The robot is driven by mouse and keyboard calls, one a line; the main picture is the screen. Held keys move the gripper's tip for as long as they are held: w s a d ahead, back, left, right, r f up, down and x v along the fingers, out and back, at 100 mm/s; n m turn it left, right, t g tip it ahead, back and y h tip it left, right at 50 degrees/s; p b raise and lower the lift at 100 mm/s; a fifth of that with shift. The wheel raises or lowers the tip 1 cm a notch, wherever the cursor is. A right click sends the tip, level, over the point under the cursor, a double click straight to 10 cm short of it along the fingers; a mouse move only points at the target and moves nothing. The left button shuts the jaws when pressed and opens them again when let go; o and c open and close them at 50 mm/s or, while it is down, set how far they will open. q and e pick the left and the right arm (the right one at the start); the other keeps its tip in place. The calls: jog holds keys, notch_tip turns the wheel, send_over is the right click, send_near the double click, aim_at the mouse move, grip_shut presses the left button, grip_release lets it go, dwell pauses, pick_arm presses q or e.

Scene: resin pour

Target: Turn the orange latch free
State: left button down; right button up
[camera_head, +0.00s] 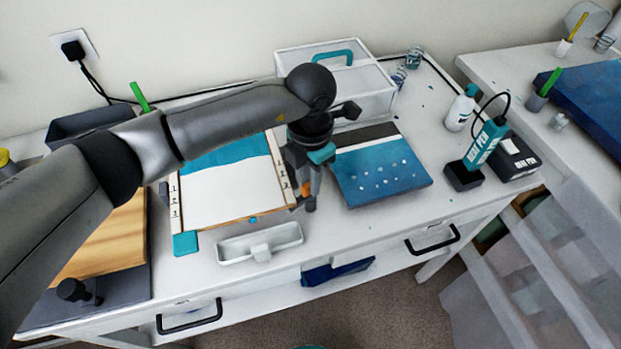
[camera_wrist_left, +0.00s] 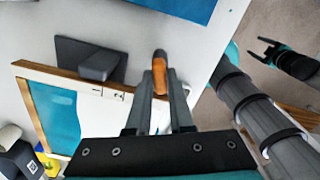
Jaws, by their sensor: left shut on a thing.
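The orange latch (camera_wrist_left: 160,78) is a small rounded piece standing between my left fingers in the wrist view. My left gripper (camera_wrist_left: 160,88) is shut on it. In the head view my left gripper (camera_head: 306,198) points down at the right edge of the wooden frame (camera_head: 177,213), and a bit of orange shows at its fingertips. The frame holds a white and teal panel (camera_head: 230,182). The latch's base is hidden by the fingers. My right gripper (camera_wrist_left: 270,50) shows only in the wrist view, over the floor, with its jaws apart and empty.
A blue dotted panel (camera_head: 385,175) lies close to the right of my left gripper. A white tray (camera_head: 285,238) sits in front of the frame. A clear bin (camera_head: 350,105) stands behind.

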pick_arm(q)
jog(key=n, duration=0.3)
jog(key=shift+n, duration=0.4)
jog(key=n, duration=0.3)
jog(key=shift+n, duration=0.3)
jog(key=n, duration=0.5)
jog(key=shift+n+p, duration=0.35)
jog(key=shift+n, duration=0.35)
jog(key=c, duration=0.8)
grip_release()
notch_tip(320, 180, up, 15)
jog(key=shift+r, duration=0.15)
